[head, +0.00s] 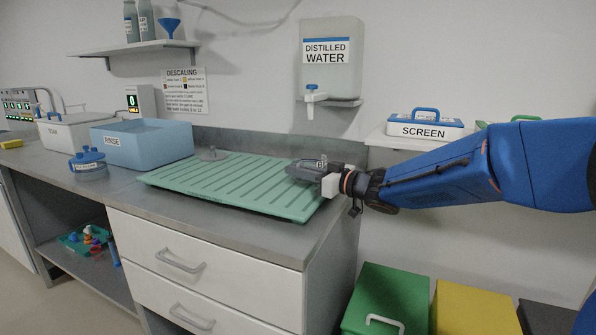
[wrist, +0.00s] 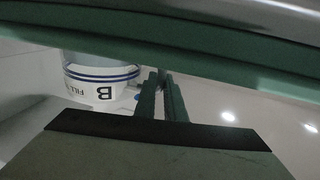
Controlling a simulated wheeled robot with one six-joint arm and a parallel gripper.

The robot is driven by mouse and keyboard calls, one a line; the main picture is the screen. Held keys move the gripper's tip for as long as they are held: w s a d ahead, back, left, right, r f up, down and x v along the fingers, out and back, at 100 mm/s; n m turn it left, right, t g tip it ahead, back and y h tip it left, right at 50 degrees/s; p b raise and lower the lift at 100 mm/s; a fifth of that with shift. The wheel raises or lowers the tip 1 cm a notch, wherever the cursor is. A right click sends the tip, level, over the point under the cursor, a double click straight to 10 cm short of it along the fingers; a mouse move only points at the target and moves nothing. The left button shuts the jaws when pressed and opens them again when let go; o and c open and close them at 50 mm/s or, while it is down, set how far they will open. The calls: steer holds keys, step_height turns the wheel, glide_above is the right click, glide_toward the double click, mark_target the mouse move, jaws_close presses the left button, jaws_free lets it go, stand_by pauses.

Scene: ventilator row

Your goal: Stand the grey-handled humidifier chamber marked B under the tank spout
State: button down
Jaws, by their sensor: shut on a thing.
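The grey-handled chamber marked B (head: 303,171) is at my gripper (head: 322,172), over the right part of the green drain mat. Its small B mark shows just above the jaws. In the wrist view, the chamber's clear body (wrist: 103,72) shows blue bands and a B label upside down, partly cut off by a green bar. My gripper is shut on the chamber; the exact grip is hard to see. I cannot tell whether the chamber touches the mat. The distilled water tank (head: 332,55) hangs on the wall behind, its blue-tapped spout (head: 310,98) above the back of the counter.
A shelf (head: 385,138) with a SCREEN box (head: 425,126) is right.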

steer(key=c, duration=1.8)
jaws_free()
steer(key=shift+c, duration=0.2)
steer(key=shift+r, duration=0.1)
steer(key=shift+s+d, duration=0.15)
steer(key=shift+d, duration=0.25)
steer(key=v, duration=1.1)
steer(key=shift+s, duration=0.15)
